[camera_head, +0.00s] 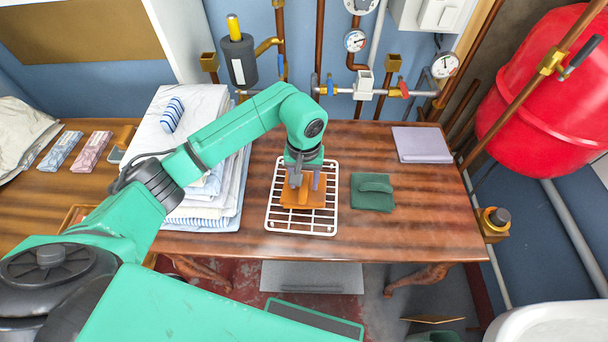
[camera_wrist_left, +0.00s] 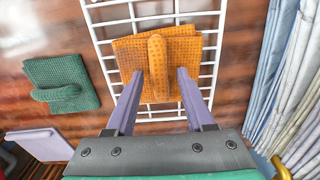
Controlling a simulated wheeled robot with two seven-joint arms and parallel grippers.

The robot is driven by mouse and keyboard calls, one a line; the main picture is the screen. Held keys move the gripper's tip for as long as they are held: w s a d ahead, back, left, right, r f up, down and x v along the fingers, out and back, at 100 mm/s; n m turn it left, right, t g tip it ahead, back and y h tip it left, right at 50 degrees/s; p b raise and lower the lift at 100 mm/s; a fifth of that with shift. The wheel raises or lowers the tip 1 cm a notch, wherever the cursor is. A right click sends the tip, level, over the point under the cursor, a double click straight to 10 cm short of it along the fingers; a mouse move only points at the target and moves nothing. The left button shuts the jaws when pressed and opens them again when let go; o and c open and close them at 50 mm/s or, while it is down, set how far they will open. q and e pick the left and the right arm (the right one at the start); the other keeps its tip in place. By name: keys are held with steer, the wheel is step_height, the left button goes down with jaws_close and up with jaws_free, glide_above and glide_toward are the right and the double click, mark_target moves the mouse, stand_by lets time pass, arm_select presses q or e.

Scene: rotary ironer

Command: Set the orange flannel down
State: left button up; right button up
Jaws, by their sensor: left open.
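The orange flannel (camera_head: 304,198) lies on a white wire rack (camera_head: 273,222) on the wooden table. It is folded, with a raised ridge along its middle. In the left wrist view the flannel (camera_wrist_left: 185,50) lies just beyond my fingertips, and the rack (camera_wrist_left: 118,15) shows around it. My left gripper (camera_head: 304,182) points down at the flannel from above. In the wrist view its two purple fingers (camera_wrist_left: 157,75) stand apart on either side of the near end of the ridge. I cannot tell whether they touch the cloth. My right gripper does not show.
A folded green flannel (camera_head: 371,193) lies right of the rack. A tall stack of folded linen (camera_head: 205,205) stands left of the rack. Pipes and gauges (camera_head: 355,41) line the wall behind. The table's right front is clear.

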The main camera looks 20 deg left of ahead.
mark_target(304, 185)
arm_select(q)
step_height(304, 185, up, 12)
steer(key=b, duration=0.2)
stand_by(0.4)
